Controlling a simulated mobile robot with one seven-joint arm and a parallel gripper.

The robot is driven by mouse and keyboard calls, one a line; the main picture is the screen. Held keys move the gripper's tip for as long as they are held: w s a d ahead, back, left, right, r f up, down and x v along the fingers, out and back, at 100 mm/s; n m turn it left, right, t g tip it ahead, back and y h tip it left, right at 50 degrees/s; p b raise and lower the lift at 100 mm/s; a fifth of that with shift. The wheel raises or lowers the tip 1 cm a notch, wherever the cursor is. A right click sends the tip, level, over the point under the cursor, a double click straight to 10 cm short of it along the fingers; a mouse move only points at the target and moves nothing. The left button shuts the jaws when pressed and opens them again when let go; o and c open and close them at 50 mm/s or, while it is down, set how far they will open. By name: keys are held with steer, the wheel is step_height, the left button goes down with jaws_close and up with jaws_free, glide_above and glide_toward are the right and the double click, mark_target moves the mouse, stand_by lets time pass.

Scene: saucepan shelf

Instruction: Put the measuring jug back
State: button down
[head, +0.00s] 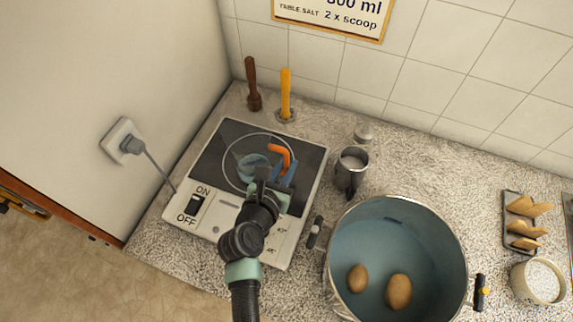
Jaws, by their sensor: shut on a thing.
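My gripper (278,178) is over the hot plate (213,172), shut on the orange handle (280,153) of what looks like the measuring jug. The jug's bluish, see-through body (252,166) shows just left of the handle, above the dark cooking surface. My wrist and fingers hide part of the jug and handle. I cannot tell whether the jug touches the plate or hangs above it.
A large pot (443,237) with two potatoes stands right of the hot plate. A dark metal jug (352,172), a small shaker (363,133), a brown wooden tool (252,85) and an upright yellow-handled tool (286,92) stand nearby. A white bowl (540,282) is far right.

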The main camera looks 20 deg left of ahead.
steer(key=c, duration=1.3)
jaws_free()
steer(key=shift+f, duration=0.15)
steer(key=o, duration=0.5)
steer(key=shift+c, duration=0.2)
